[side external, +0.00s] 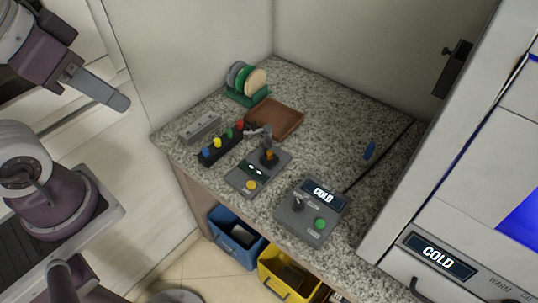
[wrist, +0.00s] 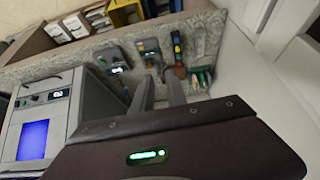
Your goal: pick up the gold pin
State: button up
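No thing is plainly a gold pin. A small orange-gold piece (side external: 269,155) sits in the dark upright holder of a grey device on the counter. A yellow-topped piece (side external: 217,142) stands in a black rack (side external: 207,160) between blue and green ones; which of these is the gold pin I cannot tell. The rack also shows in the wrist view (wrist: 177,48). My gripper (side external: 100,92) is at the upper left, well away from the counter objects. In the wrist view its two fingers (wrist: 159,78) are apart with nothing visible between them.
On the counter are a green stand with discs (side external: 247,97), a brown tray (side external: 276,118), a grey block (side external: 199,127), the grey device (side external: 244,186) and a COLD control box (side external: 310,214). A blue bin (side external: 236,243) and yellow bin (side external: 288,277) stand below. A white wall (side external: 190,60) borders the counter.

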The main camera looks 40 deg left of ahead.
jog(key=o, duration=0.4)
jog(key=n+g, duration=0.5)
jog(key=n, duration=0.7)
send_over(269, 152)
notch_tip(269, 152, down, 21)
jog(key=shift+n+g, duration=0.3)
notch_tip(269, 152, down, 10)
jog(key=shift+f, duration=0.1)
